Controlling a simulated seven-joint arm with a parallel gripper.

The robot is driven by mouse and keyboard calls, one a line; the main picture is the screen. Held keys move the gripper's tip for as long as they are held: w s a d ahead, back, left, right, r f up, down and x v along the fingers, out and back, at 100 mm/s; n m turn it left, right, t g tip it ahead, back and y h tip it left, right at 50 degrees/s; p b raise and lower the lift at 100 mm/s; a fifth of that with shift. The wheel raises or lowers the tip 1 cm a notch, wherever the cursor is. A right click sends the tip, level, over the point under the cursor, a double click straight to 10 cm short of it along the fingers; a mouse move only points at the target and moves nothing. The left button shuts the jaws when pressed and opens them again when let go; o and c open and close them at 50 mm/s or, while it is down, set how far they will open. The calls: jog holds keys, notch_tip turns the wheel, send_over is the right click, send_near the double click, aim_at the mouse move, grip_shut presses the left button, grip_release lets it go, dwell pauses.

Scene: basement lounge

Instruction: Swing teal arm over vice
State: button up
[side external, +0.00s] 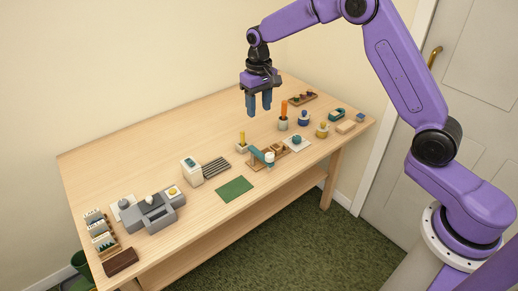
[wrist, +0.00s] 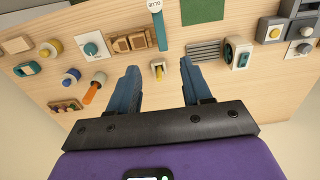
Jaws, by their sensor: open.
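A teal arm (side external: 257,153) reaches out over the middle of the table, with a white cylinder at its end. In the wrist view the teal arm (wrist: 161,30) shows at the top, beside a white part marked GLUE. A grey blocky device (side external: 152,213), which looks like the vice, stands at the table's left end, well away from the teal arm. In the wrist view it is cut off at the top right (wrist: 297,28). My gripper (side external: 259,106) is open and empty above the table. Its blue fingers (wrist: 160,70) are apart and clear of the teal arm.
A small block with a yellow upright piece (side external: 242,143) stands below my fingers. A wooden holder (wrist: 131,42), a green mat (side external: 234,189), grey rods (side external: 216,168) and a white box (side external: 191,172) are nearby. An orange-handled tool (side external: 284,112) stands behind.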

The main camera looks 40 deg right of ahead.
aim_at(259, 153)
notch_tip(259, 153, down, 17)
jog(key=shift+r, duration=0.15)
dwell(0.4)
grip_shut()
